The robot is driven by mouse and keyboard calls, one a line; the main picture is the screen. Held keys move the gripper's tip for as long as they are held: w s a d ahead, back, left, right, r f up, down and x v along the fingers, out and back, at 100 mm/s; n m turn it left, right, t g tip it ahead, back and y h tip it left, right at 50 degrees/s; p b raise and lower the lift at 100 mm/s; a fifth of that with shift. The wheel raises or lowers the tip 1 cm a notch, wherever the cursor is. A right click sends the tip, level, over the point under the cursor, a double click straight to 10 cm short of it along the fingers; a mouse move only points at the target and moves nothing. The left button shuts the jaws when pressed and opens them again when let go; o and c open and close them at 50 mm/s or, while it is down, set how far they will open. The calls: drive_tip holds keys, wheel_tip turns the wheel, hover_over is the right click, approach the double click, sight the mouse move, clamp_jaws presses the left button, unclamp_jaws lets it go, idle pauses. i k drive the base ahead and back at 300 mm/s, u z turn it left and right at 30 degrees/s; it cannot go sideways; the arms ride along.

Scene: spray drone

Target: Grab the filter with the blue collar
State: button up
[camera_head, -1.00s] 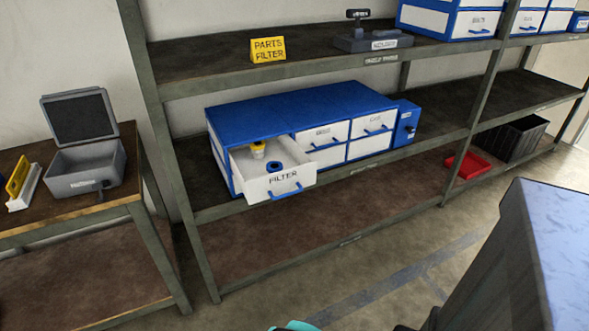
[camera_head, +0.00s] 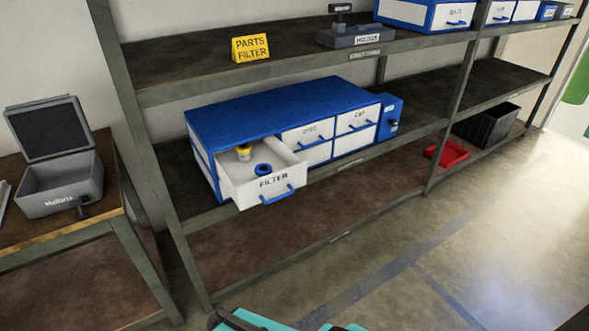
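The filter with the blue collar (camera_head: 263,170) stands in the open drawer marked FILTER (camera_head: 272,187), near its front. Its blue ring shows on top; its lower part is hidden by the drawer front. A second filter with a yellow collar (camera_head: 243,153) stands behind it, to the left, in the same drawer. The drawer belongs to a blue cabinet (camera_head: 280,106) on the middle shelf. My gripper cannot be made out; only a teal and black part of my own body shows at the bottom edge.
A yellow PARTS FILTER sign (camera_head: 250,48) stands on the upper shelf. A grey open case (camera_head: 62,185) sits on a side table at left. A red tray (camera_head: 447,153) and black crate (camera_head: 485,126) lie at right. The floor in front of the shelf is clear.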

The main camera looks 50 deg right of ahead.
sight(261, 171)
drive_tip(key=u, duration=1)
drive_tip(key=k, duration=0.1)
drive_tip(key=z, duration=2.15)
drive_tip(key=k, duration=0.9)
drive_tip(key=u, duration=0.15)
drive_tip(key=i, duration=0.75)
drive_tip(key=z, duration=0.05)
